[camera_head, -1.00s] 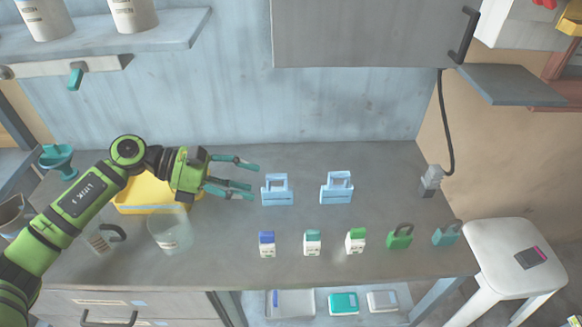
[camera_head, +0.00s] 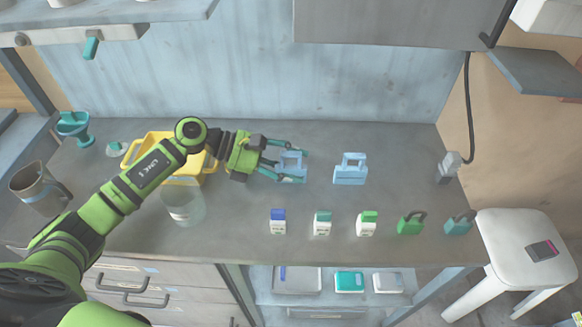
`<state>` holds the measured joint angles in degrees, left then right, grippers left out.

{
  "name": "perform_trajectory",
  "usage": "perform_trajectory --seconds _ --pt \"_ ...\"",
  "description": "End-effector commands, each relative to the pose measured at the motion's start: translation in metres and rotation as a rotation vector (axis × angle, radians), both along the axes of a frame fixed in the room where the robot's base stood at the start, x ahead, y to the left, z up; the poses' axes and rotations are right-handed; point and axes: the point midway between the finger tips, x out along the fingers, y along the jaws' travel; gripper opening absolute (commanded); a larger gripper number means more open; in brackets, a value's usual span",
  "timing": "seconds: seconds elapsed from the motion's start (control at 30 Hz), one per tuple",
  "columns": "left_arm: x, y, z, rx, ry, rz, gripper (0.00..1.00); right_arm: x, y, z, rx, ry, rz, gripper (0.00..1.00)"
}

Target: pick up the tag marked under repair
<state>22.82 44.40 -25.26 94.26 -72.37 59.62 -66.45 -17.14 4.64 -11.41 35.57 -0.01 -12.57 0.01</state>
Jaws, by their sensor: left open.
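My left gripper (camera_head: 304,166) is open over the left light-blue handled piece (camera_head: 291,166). Its teal fingers lie on the far and near sides of that piece; I cannot tell whether they touch it. A similar light-blue handled piece (camera_head: 350,170) stands to the right, clear of the gripper. Nearer the front edge are small white tag-like pieces with a blue top (camera_head: 278,223), a teal top (camera_head: 322,225) and a green top (camera_head: 367,225). Their print is too small to read, so I cannot tell which is marked under repair. My right gripper is out of view.
A green padlock (camera_head: 410,224) and a teal padlock (camera_head: 458,224) stand at the counter's front right. A yellow bin (camera_head: 180,178), a clear beaker (camera_head: 184,209) and a grey jug (camera_head: 38,188) are at the left. A white stool (camera_head: 510,236) stands beside the counter's right end.

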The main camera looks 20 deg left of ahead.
Motion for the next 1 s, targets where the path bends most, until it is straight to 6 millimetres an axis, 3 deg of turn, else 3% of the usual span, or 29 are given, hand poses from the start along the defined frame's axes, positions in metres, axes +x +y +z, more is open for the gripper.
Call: perform_trajectory --seconds 0.07,0.2,0.63,1.0 --pt "0.000 0.000 0.000 0.000 0.000 0.000 0.53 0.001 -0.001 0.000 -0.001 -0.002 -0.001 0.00" --pt "0.000 0.000 0.000 0.000 0.000 0.000 0.00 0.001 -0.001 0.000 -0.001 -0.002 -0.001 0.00" --pt "0.000 0.001 0.006 0.001 -0.004 -0.002 0.00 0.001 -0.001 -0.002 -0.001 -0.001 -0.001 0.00" --pt "0.000 0.000 0.074 0.002 -0.007 -0.002 0.00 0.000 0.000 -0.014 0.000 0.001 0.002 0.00"
